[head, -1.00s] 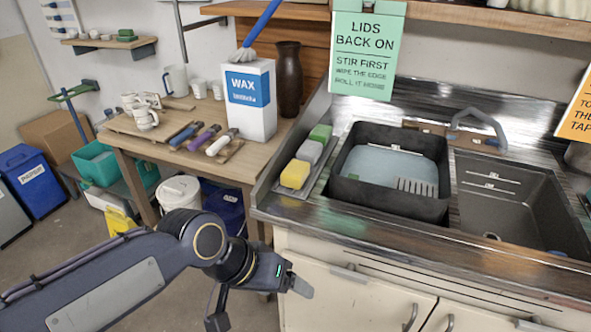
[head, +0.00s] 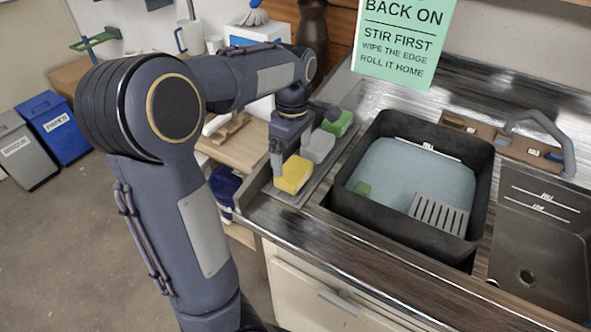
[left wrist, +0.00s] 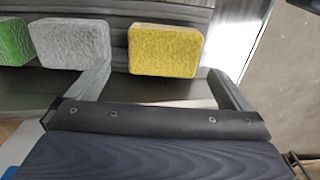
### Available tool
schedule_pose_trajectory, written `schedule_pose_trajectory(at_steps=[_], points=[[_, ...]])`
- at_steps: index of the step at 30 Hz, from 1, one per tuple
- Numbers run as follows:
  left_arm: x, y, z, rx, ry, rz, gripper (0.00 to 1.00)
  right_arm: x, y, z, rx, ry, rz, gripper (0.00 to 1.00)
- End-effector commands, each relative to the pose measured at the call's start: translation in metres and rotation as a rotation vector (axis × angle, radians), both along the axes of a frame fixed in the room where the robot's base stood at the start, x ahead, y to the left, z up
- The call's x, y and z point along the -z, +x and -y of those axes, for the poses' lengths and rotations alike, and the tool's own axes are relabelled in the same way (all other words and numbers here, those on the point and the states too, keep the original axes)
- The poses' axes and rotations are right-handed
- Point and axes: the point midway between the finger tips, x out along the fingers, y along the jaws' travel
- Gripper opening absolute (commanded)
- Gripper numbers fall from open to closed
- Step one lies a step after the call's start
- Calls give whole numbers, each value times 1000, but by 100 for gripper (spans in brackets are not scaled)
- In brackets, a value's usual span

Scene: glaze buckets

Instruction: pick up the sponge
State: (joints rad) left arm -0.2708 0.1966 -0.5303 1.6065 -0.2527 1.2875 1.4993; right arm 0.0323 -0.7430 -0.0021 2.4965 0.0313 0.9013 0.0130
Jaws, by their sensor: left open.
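A yellow sponge (head: 293,174) lies at the front end of a narrow grey tray (head: 257,192) left of the black basin. A grey sponge (head: 318,146) and a green sponge (head: 338,122) lie behind it in a row. My left gripper (head: 288,159) is open and empty, just above the tray at the yellow sponge. In the left wrist view the yellow sponge (left wrist: 165,48) shows between the two spread fingers, nearer the right one. The grey sponge (left wrist: 72,42) is beside the left finger. Contact with the yellow sponge cannot be made out. My right gripper is not in view.
A black basin (head: 348,205) with pale blue water and a grey grate (head: 438,214) stands just right of the tray. A green notice (head: 404,40) hangs above. The wooden table (head: 240,150) with the wax box (head: 258,32) is behind my arm.

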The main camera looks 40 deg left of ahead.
Motion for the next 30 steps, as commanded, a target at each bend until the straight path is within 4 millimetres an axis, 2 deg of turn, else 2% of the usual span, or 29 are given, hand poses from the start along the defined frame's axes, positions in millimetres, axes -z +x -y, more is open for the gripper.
schedule_pose_trajectory(at_steps=[10, 14, 20, 29, 30], points=[[48, -5, 6, 1, -2, -2, 100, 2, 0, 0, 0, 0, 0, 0], [56, -5, 6, 1, -3, 1, 100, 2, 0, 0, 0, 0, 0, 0], [56, -5, 6, 1, -3, 2, 100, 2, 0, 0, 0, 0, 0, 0], [56, -5, 6, 2, -3, 2, 62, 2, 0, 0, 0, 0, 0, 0], [56, -5, 6, 2, -3, 2, 62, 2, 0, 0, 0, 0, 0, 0]])
